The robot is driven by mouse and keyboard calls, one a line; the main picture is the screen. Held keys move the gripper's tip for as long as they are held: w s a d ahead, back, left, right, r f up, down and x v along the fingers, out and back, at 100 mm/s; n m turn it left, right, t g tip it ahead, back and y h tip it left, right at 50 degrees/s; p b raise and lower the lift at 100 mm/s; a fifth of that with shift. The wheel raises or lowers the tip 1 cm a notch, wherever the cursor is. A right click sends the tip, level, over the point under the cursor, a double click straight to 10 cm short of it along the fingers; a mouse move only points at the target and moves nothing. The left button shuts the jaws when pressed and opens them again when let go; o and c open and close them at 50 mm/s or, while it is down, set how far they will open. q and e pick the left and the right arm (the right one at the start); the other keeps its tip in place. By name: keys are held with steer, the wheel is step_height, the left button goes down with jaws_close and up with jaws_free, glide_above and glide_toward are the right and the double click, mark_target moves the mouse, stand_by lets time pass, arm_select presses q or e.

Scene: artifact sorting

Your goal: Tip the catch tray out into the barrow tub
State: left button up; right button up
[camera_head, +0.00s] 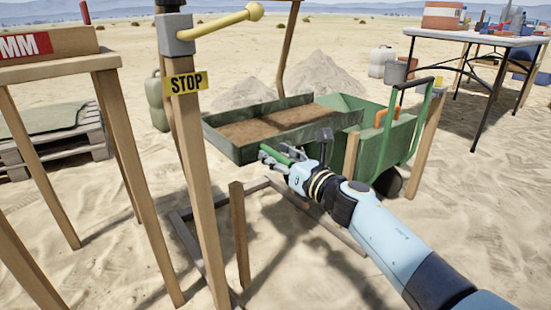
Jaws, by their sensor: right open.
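The catch tray (235,146) is a long green tray with brown soil in it, in the middle of the head view. Its far right end meets the green barrow tub (346,108), which stands just behind and to the right. My right gripper (268,153) is open at the tray's near right side, by its lower edge. I cannot tell whether its fingers touch the tray. The arm hides part of the barrow's lower front. My left gripper is not in view.
A short stake (240,235) stands in front. A folding table (470,37) is at the back right.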

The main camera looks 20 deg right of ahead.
steer(key=shift+w+a, duration=0.1)
steer(key=shift+w, duration=0.2)
jaws_close()
